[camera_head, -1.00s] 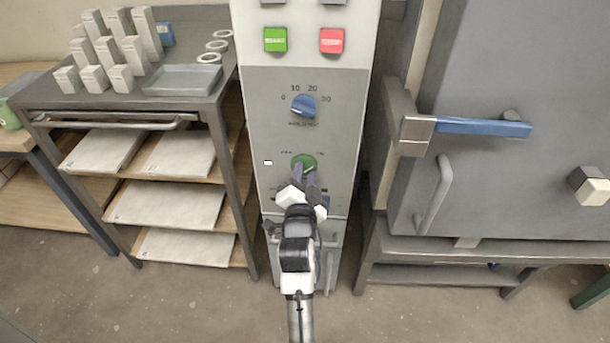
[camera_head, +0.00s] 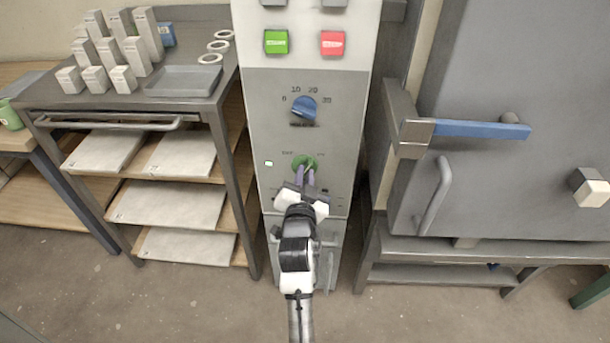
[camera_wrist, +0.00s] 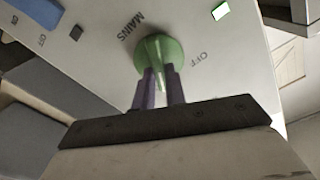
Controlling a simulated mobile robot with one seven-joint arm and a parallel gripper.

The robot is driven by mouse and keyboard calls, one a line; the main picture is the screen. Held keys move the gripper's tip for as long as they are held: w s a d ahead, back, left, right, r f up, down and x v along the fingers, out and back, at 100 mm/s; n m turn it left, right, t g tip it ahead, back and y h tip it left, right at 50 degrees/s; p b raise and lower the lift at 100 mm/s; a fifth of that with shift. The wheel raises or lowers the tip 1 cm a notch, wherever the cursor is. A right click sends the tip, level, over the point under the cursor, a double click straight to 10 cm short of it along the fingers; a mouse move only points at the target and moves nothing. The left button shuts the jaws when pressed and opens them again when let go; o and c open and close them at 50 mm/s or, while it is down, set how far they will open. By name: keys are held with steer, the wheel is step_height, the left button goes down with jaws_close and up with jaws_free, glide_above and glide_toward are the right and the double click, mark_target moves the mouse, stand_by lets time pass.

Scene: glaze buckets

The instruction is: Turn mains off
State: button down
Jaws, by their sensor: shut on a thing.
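The mains knob is a round green knob (camera_head: 305,162) on the grey control panel (camera_head: 262,120), below the blue timer knob. In the wrist view the green knob (camera_wrist: 160,55) sits between the word "MAINS" and the word "OFF". My gripper (camera_head: 307,174) reaches up to it from below, its purple fingers shut on the knob's grip. The fingers also show in the wrist view (camera_wrist: 159,88), one on each side of the grip. The fingers and wrist hide part of the panel below the knob.
A blue knob (camera_head: 304,106) with a number scale is above. Green (camera_head: 276,42) and red (camera_head: 332,43) buttons are higher up. A grey door with a blue-handled latch (camera_head: 480,129) is at right; a shelf rack (camera_head: 225,150) is at left.

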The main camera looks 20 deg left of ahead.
steer(key=shift+s+a+r+n+p, duration=0.15)
steer(key=shift+n+p, duration=0.7)
steer(key=shift+n, duration=1.5)
steer(key=shift+w+a+f+n+p, duration=0.1)
steer(key=shift+n+p, duration=0.7)
steer(key=shift+n, duration=1.6)
steer(key=shift+s+a+r+n+p, duration=0.15)
steer(key=shift+n+p, duration=0.7)
steer(key=shift+n, duration=1.5)
steer(key=shift+w+f, duration=0.1)
steer(key=c, duration=1.4)
jaws_free()
steer(key=shift+f, duration=0.1)
steer(key=shift+c, duration=0.2)
